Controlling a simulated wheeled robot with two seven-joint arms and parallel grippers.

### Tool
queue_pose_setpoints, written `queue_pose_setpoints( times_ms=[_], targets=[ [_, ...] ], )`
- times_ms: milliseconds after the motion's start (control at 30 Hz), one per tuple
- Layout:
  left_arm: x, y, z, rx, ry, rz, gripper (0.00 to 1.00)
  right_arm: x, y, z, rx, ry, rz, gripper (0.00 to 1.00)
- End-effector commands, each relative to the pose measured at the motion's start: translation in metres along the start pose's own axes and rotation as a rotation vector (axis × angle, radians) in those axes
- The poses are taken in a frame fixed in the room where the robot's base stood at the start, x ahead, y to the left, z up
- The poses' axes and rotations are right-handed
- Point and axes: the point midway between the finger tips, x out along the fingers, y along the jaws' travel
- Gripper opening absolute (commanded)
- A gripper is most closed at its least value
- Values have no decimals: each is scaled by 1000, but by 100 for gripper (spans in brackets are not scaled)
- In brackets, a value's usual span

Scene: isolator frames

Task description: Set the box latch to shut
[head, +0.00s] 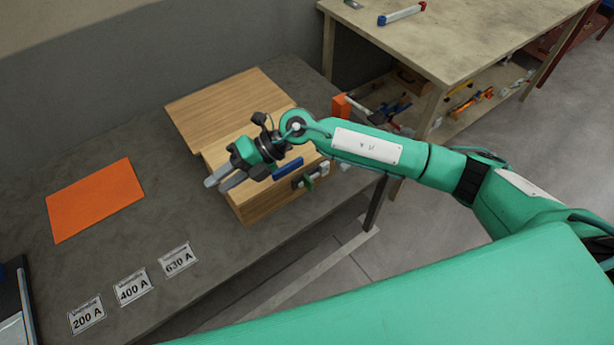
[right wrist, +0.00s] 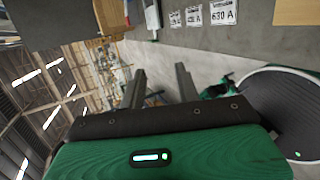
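The wooden box (head: 264,207) stands on the grey bench, with a broad wooden panel (head: 222,106) at its back; my arm hides part of it, and I cannot tell how the lid sits. On its front are a blue piece (head: 288,168) and a metal latch plate with a green handle (head: 308,184). The latch's exact setting is too small to tell. My right gripper (head: 222,182) is above the box's left part, left of the latch, open and empty. My left gripper is not in view.
An orange sheet (head: 95,199) and cards marked 200 A (head: 87,315), 400 A (head: 133,287) and 630 A (head: 178,259) lie on the bench (head: 150,225). A second table (head: 450,35) stands at the back right. Open floor lies in front of the box.

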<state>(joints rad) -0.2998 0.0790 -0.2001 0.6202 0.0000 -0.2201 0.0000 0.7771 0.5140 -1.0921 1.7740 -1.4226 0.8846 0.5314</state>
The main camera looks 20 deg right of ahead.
Motion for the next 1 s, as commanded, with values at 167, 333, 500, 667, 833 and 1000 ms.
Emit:
queue_pose_setpoints(
  times_ms=[167, 333, 500, 667, 833, 1000],
  targets=[
    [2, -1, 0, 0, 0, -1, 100, -54, -69, 7, -98, 128, -470, 33],
    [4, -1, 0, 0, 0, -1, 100, -126, -114, 22, -104, 172, -855, 33],
    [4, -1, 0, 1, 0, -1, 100, -174, -129, 31, -84, 175, -1061, 33],
    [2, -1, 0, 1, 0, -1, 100, -181, -138, 31, -75, 178, -1104, 33],
    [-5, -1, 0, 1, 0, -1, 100, -169, -159, 28, -74, 179, -1101, 33],
    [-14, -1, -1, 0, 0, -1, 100, -152, -191, 24, -74, 180, -1099, 33]
  ],
)
